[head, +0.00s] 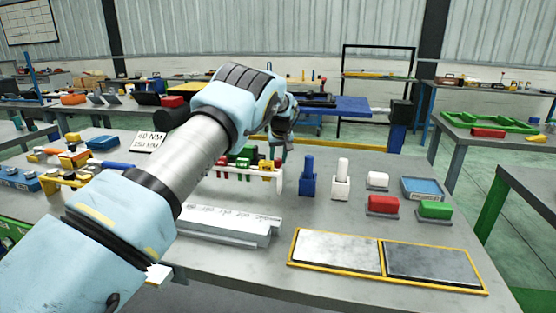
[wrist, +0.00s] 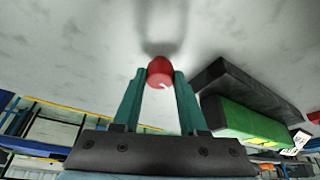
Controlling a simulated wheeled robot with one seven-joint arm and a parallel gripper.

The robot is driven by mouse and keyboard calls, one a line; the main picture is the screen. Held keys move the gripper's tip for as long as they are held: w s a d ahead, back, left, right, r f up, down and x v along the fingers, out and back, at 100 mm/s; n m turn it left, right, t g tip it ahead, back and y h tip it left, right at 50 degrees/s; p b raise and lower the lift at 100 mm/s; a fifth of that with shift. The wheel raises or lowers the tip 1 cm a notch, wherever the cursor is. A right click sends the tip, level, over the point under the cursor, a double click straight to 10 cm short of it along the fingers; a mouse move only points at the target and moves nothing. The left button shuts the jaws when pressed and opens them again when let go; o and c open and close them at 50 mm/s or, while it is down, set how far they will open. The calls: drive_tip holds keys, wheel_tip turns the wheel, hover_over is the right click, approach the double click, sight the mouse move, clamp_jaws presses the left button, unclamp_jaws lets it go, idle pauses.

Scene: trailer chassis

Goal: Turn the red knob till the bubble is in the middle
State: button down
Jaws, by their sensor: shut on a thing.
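The red knob (wrist: 159,71) is between the two teal fingers of my gripper (wrist: 160,80) in the wrist view. The fingers are shut on its sides. A small white mark shows on the knob's lower edge. In the head view my gripper (head: 284,146) points down over the far part of the grey bench, and the knob cannot be made out there. I cannot make out a bubble in either view.
In the wrist view a green block (wrist: 245,120) with a dark part lies close to the right finger. On the bench are a blue post (head: 308,178), a white post (head: 341,180), a red block (head: 383,205), a green block (head: 435,209) and a yellow-rimmed tray (head: 381,257).

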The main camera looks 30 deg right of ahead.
drive_tip(key=shift+c, duration=2.2)
unclamp_jaws()
drive_tip(key=b+v, duration=0.3)
drive_tip(key=v, duration=0.7)
drive_tip(key=shift+r, duration=0.35)
drive_tip(key=shift+a, duration=0.1)
